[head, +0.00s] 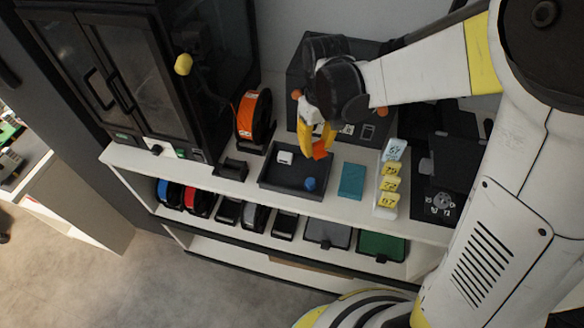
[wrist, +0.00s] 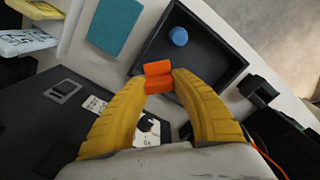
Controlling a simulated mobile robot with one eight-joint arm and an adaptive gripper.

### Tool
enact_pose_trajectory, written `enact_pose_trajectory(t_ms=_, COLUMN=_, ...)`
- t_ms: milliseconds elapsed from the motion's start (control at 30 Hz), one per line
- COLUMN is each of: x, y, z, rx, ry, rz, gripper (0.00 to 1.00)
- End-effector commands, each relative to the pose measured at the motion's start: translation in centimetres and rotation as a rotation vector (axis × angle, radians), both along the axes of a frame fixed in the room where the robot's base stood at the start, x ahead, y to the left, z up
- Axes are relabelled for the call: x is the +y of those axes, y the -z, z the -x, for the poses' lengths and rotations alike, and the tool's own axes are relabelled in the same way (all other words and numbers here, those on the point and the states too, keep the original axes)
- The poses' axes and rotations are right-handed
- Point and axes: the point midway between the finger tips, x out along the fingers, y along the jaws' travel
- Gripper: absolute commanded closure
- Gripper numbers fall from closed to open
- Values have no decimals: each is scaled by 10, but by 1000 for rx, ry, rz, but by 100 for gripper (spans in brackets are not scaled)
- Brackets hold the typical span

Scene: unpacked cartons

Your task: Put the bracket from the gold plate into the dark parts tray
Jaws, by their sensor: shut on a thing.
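My gripper (head: 317,142) is shut on an orange bracket, with one yellow finger on each side of it. The bracket (wrist: 158,78) shows clearly between the fingertips in the wrist view, and in the head view (head: 320,150) it sits just below them. The dark parts tray (head: 286,179) is on the white shelf top. The bracket appears over the tray's back right edge; its height above it is hard to tell. In the tray are a blue round piece (head: 310,183) and a small white piece (head: 285,157). I cannot make out a gold plate in either view.
A teal block (head: 352,180) lies right of the tray, then a strip with yellow labels (head: 389,184). An orange spool (head: 252,116) stands behind left of the tray. A dark machine (head: 300,72) is behind my gripper. Spools and bins fill the lower shelf.

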Motion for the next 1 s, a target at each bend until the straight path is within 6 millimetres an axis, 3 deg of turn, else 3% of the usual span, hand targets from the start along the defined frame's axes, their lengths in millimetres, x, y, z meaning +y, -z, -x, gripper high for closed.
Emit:
enact_pose_trajectory(t_ms=100, x=28, y=20, z=2, rx=0, ry=-5, rz=0, gripper=87)
enact_pose_trajectory(t_ms=300, x=52, y=33, z=3, rx=0, ry=-1, rz=0, gripper=87)
enact_pose_trajectory(t_ms=433, x=55, y=40, z=3, rx=0, ry=1, rz=0, gripper=87)
enact_pose_trajectory(t_ms=667, x=54, y=74, z=4, rx=0, ry=1, rz=0, gripper=87)
enact_pose_trajectory(t_ms=1000, x=54, y=76, z=4, rx=0, ry=1, rz=0, gripper=87)
